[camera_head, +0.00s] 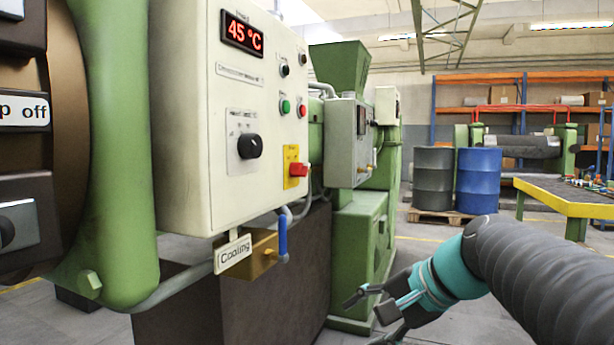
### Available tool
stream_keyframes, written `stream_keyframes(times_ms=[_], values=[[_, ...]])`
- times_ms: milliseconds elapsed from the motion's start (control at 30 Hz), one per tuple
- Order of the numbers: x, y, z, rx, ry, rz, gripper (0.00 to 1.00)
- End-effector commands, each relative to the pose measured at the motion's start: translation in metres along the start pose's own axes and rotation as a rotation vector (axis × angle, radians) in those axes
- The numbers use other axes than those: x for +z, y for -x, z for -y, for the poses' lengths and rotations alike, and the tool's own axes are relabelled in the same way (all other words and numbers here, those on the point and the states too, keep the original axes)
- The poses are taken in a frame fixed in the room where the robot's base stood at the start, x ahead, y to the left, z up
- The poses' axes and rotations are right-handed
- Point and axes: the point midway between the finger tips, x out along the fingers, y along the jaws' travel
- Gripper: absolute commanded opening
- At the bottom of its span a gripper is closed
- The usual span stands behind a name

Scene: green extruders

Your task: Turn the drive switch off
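A cream control box (185,150) on the green machine fills the left middle of the view. On its front is a black rotary knob (250,146) on a plate with lettering too small to read. To the right of it is a red switch (298,170) on a yellow plate. I cannot tell from the lettering which one is the drive switch. My gripper (366,316) is at the lower middle, below and right of the box and apart from it. Its fingers are spread and empty, pointing left.
A red display (243,34) reads 45 °C. Green and red buttons (285,107) sit between it and the switches. A blue-handled valve (282,236) and a "Cooling" tag (233,254) hang below the box. Drums (478,180) and a yellow-edged table (565,198) stand behind right.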

Motion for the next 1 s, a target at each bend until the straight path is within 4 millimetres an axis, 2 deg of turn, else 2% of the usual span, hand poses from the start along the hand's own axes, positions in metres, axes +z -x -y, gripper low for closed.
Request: stream_keyframes(times_ms=[33,200,300,400,500,667,833,1000], values=[[-0.015,0.004,0.03,-0.066,-0.083,0.041,0.59],[-0.055,0.026,0.121,-0.293,-0.33,0.219,0.59],[-0.078,0.044,0.162,-0.404,-0.434,0.326,0.59],[-0.097,0.061,0.19,-0.488,-0.504,0.42,0.59],[-0.11,0.075,0.207,-0.544,-0.544,0.488,0.59],[-0.118,0.084,0.22,-0.583,-0.57,0.539,0.59],[-0.112,0.073,0.231,-0.584,-0.57,0.546,0.59],[-0.102,0.052,0.25,-0.583,-0.569,0.546,0.59]])
